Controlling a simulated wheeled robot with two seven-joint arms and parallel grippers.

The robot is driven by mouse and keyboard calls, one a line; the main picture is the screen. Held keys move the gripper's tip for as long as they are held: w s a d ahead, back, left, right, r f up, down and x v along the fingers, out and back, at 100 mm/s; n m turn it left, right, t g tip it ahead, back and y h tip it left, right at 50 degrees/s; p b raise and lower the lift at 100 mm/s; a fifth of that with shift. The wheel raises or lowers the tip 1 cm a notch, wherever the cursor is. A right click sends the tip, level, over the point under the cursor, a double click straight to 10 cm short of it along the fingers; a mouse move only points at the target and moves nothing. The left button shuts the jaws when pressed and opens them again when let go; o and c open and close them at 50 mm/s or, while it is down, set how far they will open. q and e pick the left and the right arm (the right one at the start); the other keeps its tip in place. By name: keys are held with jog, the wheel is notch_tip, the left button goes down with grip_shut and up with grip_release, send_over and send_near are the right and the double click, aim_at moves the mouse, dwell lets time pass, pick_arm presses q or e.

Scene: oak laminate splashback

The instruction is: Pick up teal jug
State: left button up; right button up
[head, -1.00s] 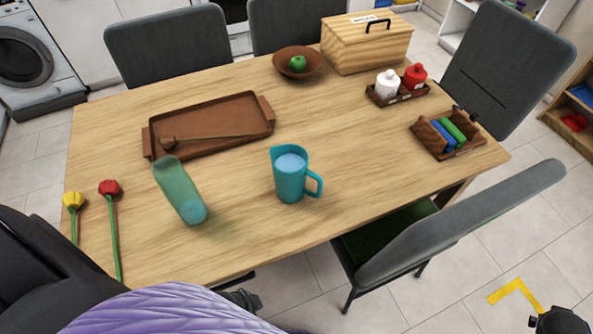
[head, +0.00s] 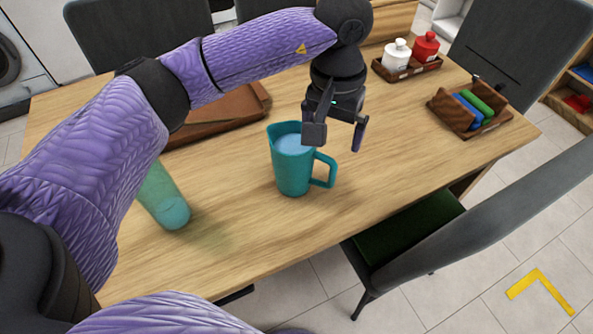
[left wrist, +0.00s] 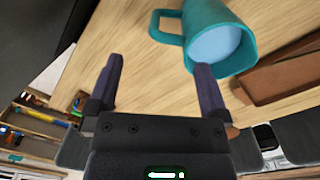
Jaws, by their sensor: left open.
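The teal jug (head: 292,172) stands upright on the table, with pale blue contents at its top and its handle to the right in the head view. My left gripper (head: 335,142) is open and empty, above and just behind the jug's rim and handle. In the left wrist view the jug (left wrist: 219,35) is at the top, its handle to the left, and my left gripper's fingers (left wrist: 155,80) are spread below it. One finger overlaps the jug's rim in that picture; I cannot tell whether they touch. My right gripper is not in view.
A brown tray (head: 215,118) lies behind. A condiment caddy (head: 408,70) and a wooden holder (head: 468,112) are to the right. A chair (head: 455,225) stands at the front edge (head: 340,232).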

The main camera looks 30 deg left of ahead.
aim_at(325, 156)
pick_arm(q)
jog(key=shift+w+a+f, duration=0.2)
jog(key=shift+a, duration=0.1)
notch_tip(325, 156, down, 9)
jog(key=shift+a+f+b, duration=0.1)
jog(key=shift+b, duration=1.15)
grip_shut()
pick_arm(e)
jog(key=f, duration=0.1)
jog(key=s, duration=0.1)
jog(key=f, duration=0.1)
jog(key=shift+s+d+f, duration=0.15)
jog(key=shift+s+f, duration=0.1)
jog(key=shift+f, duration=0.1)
